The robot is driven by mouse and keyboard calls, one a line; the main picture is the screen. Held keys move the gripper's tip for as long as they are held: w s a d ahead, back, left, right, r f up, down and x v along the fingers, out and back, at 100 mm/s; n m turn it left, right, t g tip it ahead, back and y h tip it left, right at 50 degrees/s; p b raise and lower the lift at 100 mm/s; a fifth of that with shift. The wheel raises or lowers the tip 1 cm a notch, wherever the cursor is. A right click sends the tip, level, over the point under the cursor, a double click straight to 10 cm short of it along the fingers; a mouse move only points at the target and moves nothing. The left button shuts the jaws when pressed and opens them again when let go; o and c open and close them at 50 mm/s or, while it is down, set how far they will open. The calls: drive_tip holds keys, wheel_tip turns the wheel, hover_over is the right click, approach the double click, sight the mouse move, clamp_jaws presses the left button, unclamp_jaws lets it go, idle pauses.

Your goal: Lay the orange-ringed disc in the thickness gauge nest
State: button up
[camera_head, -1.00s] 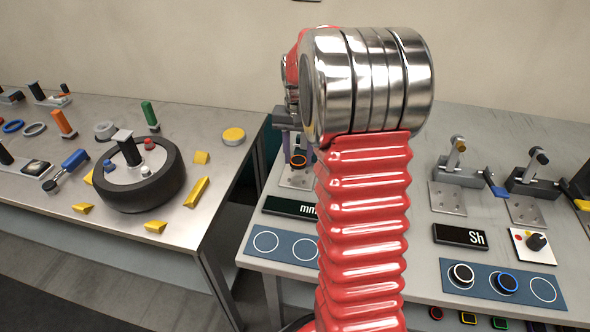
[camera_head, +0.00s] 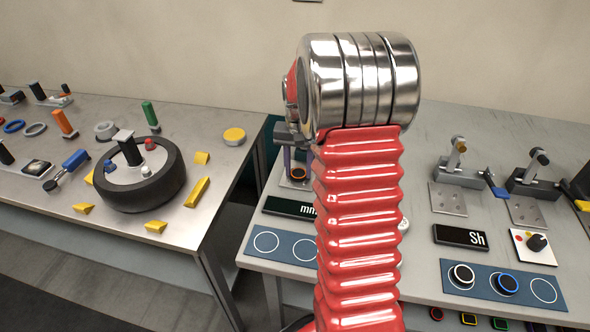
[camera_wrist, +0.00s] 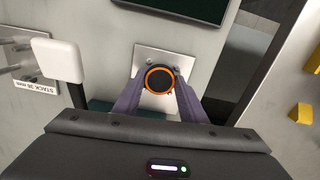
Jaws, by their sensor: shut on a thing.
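The orange-ringed disc (camera_wrist: 159,79) is dark with an orange rim. My gripper (camera_wrist: 158,90) is shut on it, with a purple finger on each side. In the wrist view the disc shows over a pale metal plate (camera_wrist: 148,59) with bolts. I cannot tell whether it touches the plate. In the head view the disc (camera_head: 298,173) shows low over the plate beside the "mm" display (camera_head: 290,207), and my arm hides part of this area. The gauge nest itself is not clearly seen under the disc.
A white square pad (camera_wrist: 58,59) and a "STACK" label (camera_wrist: 36,82) are left of my gripper in the wrist view. A blue mat (camera_head: 281,246) with circles lies at the bench front. Two lever clamps (camera_head: 457,170) (camera_head: 533,177) stand to the right. A wheel (camera_head: 140,175) is on the left table.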

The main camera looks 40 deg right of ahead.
sight(299, 173)
drive_tip(key=o, duration=1.1)
wheel_tip(299, 173, up, 12)
drive_tip(key=shift+r, duration=0.1)
idle(0.4)
